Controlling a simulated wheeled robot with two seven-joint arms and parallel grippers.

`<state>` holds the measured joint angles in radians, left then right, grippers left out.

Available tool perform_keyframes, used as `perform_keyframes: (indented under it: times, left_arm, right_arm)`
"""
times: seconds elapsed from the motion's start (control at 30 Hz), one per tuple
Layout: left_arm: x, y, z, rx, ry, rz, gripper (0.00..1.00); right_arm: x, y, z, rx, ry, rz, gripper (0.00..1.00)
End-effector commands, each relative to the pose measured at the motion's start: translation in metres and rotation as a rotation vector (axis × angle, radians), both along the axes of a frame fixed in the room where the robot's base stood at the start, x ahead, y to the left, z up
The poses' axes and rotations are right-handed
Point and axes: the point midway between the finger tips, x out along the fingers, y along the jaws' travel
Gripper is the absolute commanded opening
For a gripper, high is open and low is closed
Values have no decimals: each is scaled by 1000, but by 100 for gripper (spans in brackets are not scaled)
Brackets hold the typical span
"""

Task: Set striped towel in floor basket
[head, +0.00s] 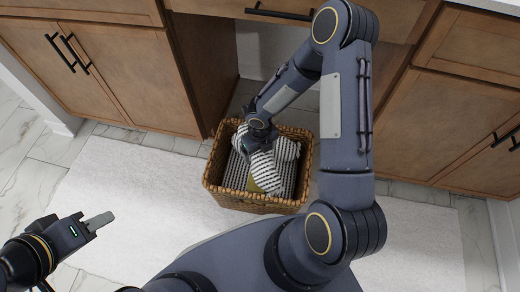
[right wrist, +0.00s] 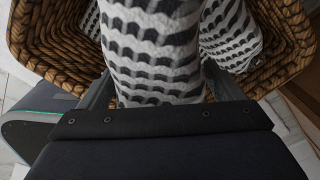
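The black-and-white striped towel (head: 262,172) lies bunched inside the woven floor basket (head: 254,203), with folds rising toward the right side. My right gripper (head: 250,148) reaches down into the basket from above. In the right wrist view its fingers stand on both sides of the striped towel (right wrist: 155,60), which fills the gap between them; the fingertips are hidden. The basket's woven wall (right wrist: 45,45) surrounds the towel there. My left gripper (head: 98,221) is at the lower left of the head view, away from the basket. It shows edge-on, so its opening is unclear.
The basket stands on a white rug (head: 130,185) over marble tile, by an open gap under the wooden vanity. Cabinet doors (head: 90,75) flank the gap on the left, and more cabinets (head: 440,135) on the right. The rug left of the basket is clear.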

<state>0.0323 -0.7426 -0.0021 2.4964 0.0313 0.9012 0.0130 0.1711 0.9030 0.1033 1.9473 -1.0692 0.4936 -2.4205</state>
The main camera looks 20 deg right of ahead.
Motion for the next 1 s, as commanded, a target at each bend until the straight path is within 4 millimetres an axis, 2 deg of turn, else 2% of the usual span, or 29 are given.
perform_keyframes:
  times: [0.23,0.37,0.8,1.0]
  left_arm:
    - [0,0,1,0,0,0,36]
    - [0,0,8,0,0,0,36]
    - [0,0,54,0,0,0,36]
    - [0,0,63,0,0,0,36]
  right_arm:
    - [0,0,1,-1,0,0,87]
    - [1,0,12,-1,-2,-1,87]
    - [1,-1,105,-1,-2,-2,87]
    - [0,-1,128,-1,-1,-1,87]
